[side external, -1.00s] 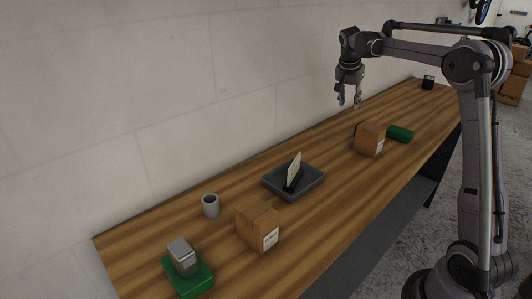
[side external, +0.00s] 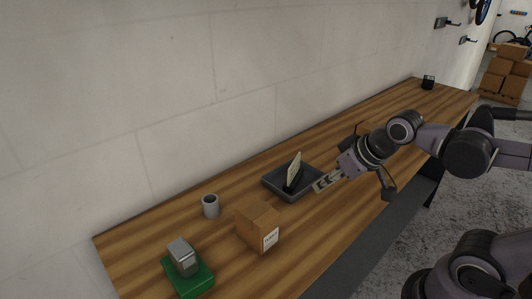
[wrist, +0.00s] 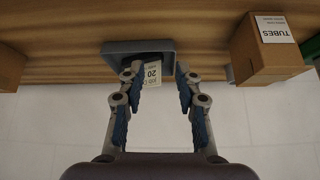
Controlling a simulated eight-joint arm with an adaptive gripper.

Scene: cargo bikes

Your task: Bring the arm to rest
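My gripper (side external: 322,183) hangs low over the front side of the bench (side external: 210,262), just right of the dark grey tray in the side external view. In the wrist view my gripper (wrist: 159,72) has its two fingers spread apart, with nothing held between them. The tray (side external: 277,187) holds a pale card (side external: 294,168) standing upright in a black holder. In the wrist view the tray (wrist: 112,50) and the card marked 20 (wrist: 153,72) show beyond and between the fingers. I cannot tell whether a fingertip touches the tray.
A cardboard box (side external: 257,226), a grey cup (side external: 211,206) and a grey object (side external: 182,256) on a green base (side external: 190,277) stand left of the tray. Another box (side external: 361,129) is mostly hidden behind my arm. A box labelled TUBES (wrist: 262,60) shows in the wrist view.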

